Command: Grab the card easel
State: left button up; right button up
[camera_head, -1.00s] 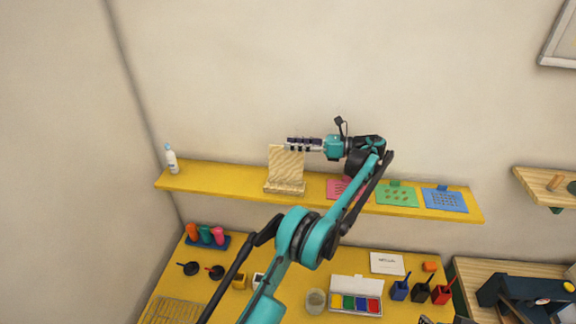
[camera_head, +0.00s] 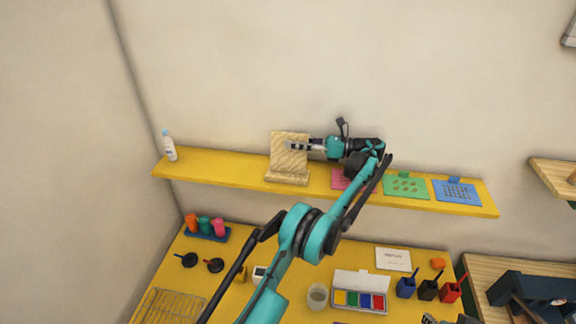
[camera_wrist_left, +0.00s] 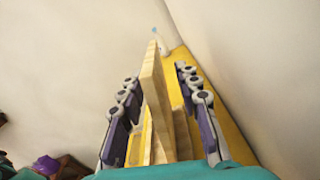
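The card easel (camera_head: 289,160) is a light wooden upright board on a small ledge base, standing on the yellow shelf (camera_head: 230,172). In the left wrist view the easel's board (camera_wrist_left: 155,90) stands edge-on between the two fingers. My left gripper (camera_head: 300,146) reaches in from the right at the board's upper part. It is open, with one finger on each side of the board (camera_wrist_left: 165,105). A gap shows on the right finger's side; the left finger is close to the board, and contact is hard to tell.
A white bottle (camera_head: 169,145) stands at the shelf's left end. Pink (camera_head: 341,180), green (camera_head: 405,187) and blue (camera_head: 457,191) cards are right of the easel. Below, the yellow table holds a paint box (camera_head: 359,296), cups and a jar (camera_head: 317,296).

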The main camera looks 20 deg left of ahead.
aim_at(279, 147)
pick_arm(q)
jog(key=x, duration=0.5)
jog(key=shift+s+a+f, duration=0.15)
jog(key=shift+s+f, duration=0.15)
jog(key=shift+s, duration=0.05)
grip_shut()
